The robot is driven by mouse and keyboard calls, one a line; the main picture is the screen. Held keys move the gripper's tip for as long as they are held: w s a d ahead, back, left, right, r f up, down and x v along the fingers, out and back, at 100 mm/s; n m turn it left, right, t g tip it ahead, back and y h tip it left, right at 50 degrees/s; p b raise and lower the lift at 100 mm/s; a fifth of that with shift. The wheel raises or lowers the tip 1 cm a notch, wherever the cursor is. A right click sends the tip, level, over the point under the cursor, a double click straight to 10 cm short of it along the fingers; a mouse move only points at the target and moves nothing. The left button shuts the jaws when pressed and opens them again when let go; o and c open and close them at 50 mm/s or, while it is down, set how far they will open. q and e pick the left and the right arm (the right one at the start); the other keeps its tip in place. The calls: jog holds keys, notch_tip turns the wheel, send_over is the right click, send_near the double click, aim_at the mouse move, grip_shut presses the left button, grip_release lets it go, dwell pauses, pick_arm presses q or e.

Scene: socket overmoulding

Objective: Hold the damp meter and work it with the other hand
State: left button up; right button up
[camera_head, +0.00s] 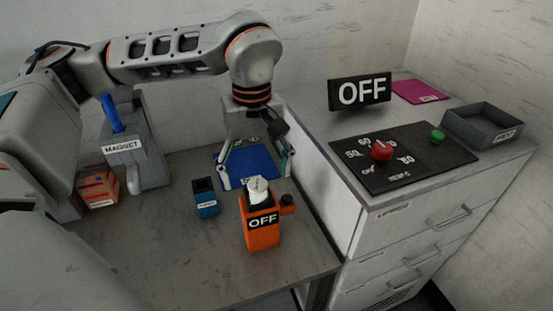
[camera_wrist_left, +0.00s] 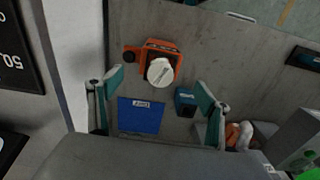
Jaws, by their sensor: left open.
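The orange device with an OFF display (camera_head: 262,232), which I take for the damp meter, stands upright on the grey table, with a pale cap on top and a black knob at its right side. It also shows from above in the left wrist view (camera_wrist_left: 163,48), its round white cap facing the camera. My left gripper (camera_head: 257,178) is open and empty, pointing down behind the device, over the blue mat. In the left wrist view its fingers (camera_wrist_left: 160,82) are spread wide, with the device beyond them. My right gripper is not in view.
A small blue box (camera_head: 205,200) stands left of the device. A blue mat (camera_head: 232,158) lies behind. A grey MAGNET fixture (camera_head: 133,162) and an orange box (camera_head: 98,188) stand farther left. The cabinet at right carries a dial panel (camera_head: 347,163), OFF sign (camera_head: 360,92) and tray (camera_head: 488,132).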

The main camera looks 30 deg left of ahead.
aim_at(258, 198)
pick_arm(q)
jog(key=shift+w+f, duration=0.1)
jog(key=shift+f, duration=0.1)
notch_tip(258, 198, down, 6)
jog(key=shift+f, duration=0.7)
jog(key=c, duration=1.3)
jog(key=o, duration=0.4)
jog(key=shift+c, duration=1.4)
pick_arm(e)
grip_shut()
